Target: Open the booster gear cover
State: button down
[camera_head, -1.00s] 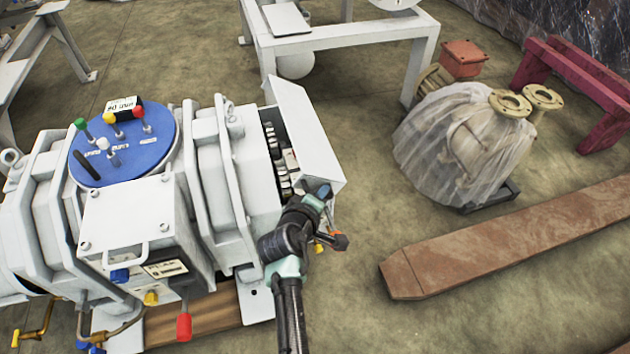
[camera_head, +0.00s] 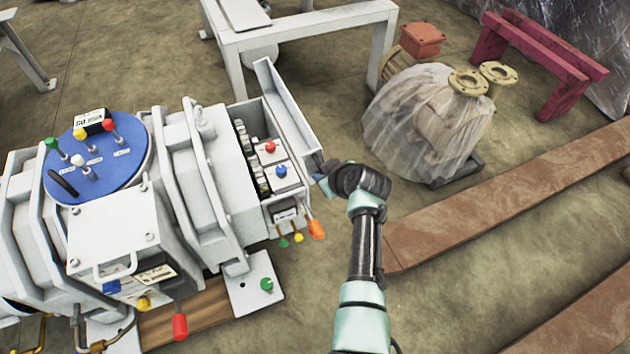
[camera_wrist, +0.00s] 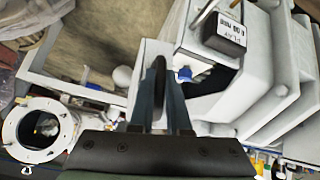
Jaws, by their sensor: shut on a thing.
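The booster gear cover (camera_head: 287,112) is a white panel at the right end of the large white machine. It stands swung outward, and the gear compartment (camera_head: 262,165) beside it is exposed, with a red knob (camera_head: 270,147) and a blue knob (camera_head: 281,170). My gripper (camera_head: 322,180) is at the near end of the cover, its fingertips partly hidden by my wrist. In the wrist view, my gripper (camera_wrist: 161,95) is shut on a thin dark piece (camera_wrist: 159,72), which seems to be the cover's handle; its attachment is unclear.
The machine's blue round top (camera_head: 98,160) carries coloured knobs. An orange-ended lever (camera_head: 317,229) sticks out below the compartment. A plastic-wrapped unit (camera_head: 425,125) and a long rusty beam (camera_head: 500,205) stand right.

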jog(key=shift+w+d+f+m+y+b, duration=0.1)
jog(key=shift+w+d+m+y+b, duration=0.3)
jog(key=shift+b, duration=0.3)
jog(key=shift+s+d, duration=0.15)
jog(key=c, duration=0.9)
grip_release()
jog(key=shift+p+v, duration=3.5)
jog(key=shift+v, duration=3)
